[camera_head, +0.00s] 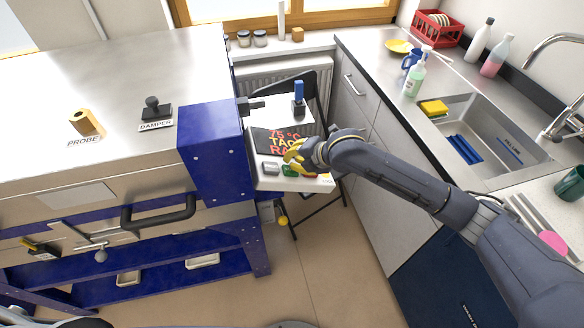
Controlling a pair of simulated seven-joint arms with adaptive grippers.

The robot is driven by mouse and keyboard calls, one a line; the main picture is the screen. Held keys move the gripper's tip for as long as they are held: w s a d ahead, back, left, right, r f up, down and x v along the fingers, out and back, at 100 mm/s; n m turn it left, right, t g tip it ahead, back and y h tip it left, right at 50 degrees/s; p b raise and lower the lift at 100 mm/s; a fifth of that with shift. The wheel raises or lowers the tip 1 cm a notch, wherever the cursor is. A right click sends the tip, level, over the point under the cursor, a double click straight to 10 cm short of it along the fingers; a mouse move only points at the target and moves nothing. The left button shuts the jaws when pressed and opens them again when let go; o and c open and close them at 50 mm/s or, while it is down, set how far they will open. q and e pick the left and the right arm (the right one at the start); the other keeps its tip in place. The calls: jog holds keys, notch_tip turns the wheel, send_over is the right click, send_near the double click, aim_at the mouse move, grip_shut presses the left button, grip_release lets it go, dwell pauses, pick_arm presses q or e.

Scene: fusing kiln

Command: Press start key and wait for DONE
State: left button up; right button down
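The control panel (262,184) is a white box on the side of the blue-and-steel kiln (110,100). Its dark display (268,134) shows red and orange text, "75 °C" and "TAC…", with "RA…" below; the rest is covered by my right gripper. Below it is a row of keys: a grey key (270,168), a green key (290,170) and a red key, partly hidden. My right gripper (294,156), with yellow fingers, is over the green key; I cannot tell whether it touches. Its fingers are too small and overlapped to judge their opening. My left gripper is out of view.
A blue lever (298,92) stands behind the display. A probe block (87,122) and damper knob (153,108) sit on the kiln top. A handle (158,214) projects from its front. The sink counter (385,100) is at right. The floor between is mostly clear.

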jog(key=shift+r, duration=0.1)
jog(key=shift+w+d+r, duration=0.15)
jog(key=shift+d+r, duration=0.25)
jog(key=shift+r, duration=0.35)
jog(key=shift+r, duration=0.1)
jog(key=shift+w+d+r, duration=0.1)
jog(key=shift+d+r, duration=0.25)
jog(key=shift+r, duration=0.35)
jog(key=shift+w+d+r, duration=0.1)
jog(key=shift+d+r, duration=0.25)
jog(key=shift+r, duration=0.4)
jog(key=shift+w+d+r, duration=0.1)
jog(key=shift+d+r, duration=0.25)
jog(key=shift+r, duration=0.35)
